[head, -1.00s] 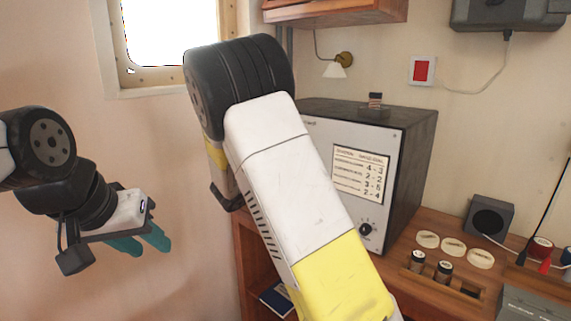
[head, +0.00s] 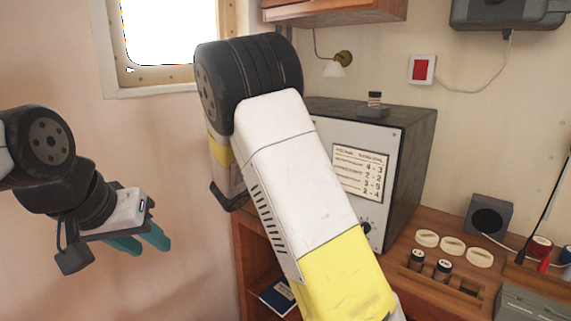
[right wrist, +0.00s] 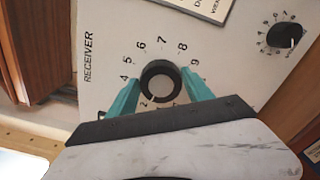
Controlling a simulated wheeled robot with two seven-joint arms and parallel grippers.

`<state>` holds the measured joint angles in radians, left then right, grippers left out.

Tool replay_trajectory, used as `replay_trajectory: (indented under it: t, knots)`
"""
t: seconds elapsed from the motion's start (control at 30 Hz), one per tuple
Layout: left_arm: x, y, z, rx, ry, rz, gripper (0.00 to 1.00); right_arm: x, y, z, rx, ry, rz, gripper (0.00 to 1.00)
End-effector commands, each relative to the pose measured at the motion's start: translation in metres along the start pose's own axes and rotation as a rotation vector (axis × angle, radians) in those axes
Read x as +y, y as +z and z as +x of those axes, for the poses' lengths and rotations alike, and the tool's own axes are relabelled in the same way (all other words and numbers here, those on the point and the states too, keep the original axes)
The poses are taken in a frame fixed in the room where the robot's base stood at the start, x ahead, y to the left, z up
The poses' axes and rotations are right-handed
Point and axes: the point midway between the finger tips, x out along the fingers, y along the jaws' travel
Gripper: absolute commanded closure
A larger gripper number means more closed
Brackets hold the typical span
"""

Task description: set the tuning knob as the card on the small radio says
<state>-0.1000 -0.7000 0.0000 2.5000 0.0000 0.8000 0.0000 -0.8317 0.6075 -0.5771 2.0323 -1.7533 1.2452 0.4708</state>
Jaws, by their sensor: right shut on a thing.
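A grey radio cabinet (head: 400,160) marked RECEIVER carries a card (head: 360,172) with rows of small text ending in number pairs; the row words are too small to read. In the right wrist view, the card (right wrist: 203,6) shows only at an edge. A round black knob with a pale face (right wrist: 160,82) sits amid printed numbers. My right gripper (right wrist: 160,88) has its teal fingers on both sides of this knob, shut on it. In the head view my right arm hides the knob. My left gripper (head: 140,243) is open and empty at the left.
A smaller dial knob (right wrist: 284,35) is on the same panel. A wooden desk (head: 425,222) holds pale discs (head: 452,246), dark cylinders (head: 443,268) and a speaker box (head: 489,217). A small dark object (head: 375,103) stands on the cabinet. A window (head: 170,32) is at the upper left.

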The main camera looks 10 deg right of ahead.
Motion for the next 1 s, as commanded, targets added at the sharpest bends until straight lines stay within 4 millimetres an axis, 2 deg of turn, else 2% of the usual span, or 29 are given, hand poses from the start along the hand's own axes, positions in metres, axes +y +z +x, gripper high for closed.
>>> replay_trajectory:
  t: [0.03, 0.07, 0.17, 0.47, 0.57, 0.8, 1.0]
  knots:
    - [0.0, 0.0, 0.0, 0.0, 0.0, 0.0, 0.64, -0.001, -0.001, -0.001, 0.003, -0.001, -0.002, 0.81]
    - [0.0, 0.0, 0.0, 0.0, 0.0, 0.0, 0.64, -0.001, -0.001, -0.001, 0.003, -0.001, -0.002, 0.39]
    - [0.0, 0.0, 0.0, 0.0, 0.0, 0.0, 0.64, -0.001, -0.001, -0.001, 0.003, -0.001, -0.002, 0.2]
    - [0.0, 0.0, 0.0, 0.0, 0.0, 0.0, 0.64, 0.0, -0.001, -0.001, 0.001, 0.0, -0.001, 0.2]
    - [0.0, 0.0, 0.0, 0.0, 0.0, 0.0, 0.64, 0.0, -0.001, -0.007, 0.003, -0.001, -0.001, 0.2]
    - [0.0, 0.0, 0.0, 0.0, 0.0, 0.0, 0.64, 0.0, -0.002, -0.047, 0.005, 0.001, -0.002, 0.2]
    - [0.0, 0.0, 0.0, 0.0, 0.0, 0.0, 0.64, 0.0, -0.001, -0.073, 0.003, 0.0, -0.001, 0.2]
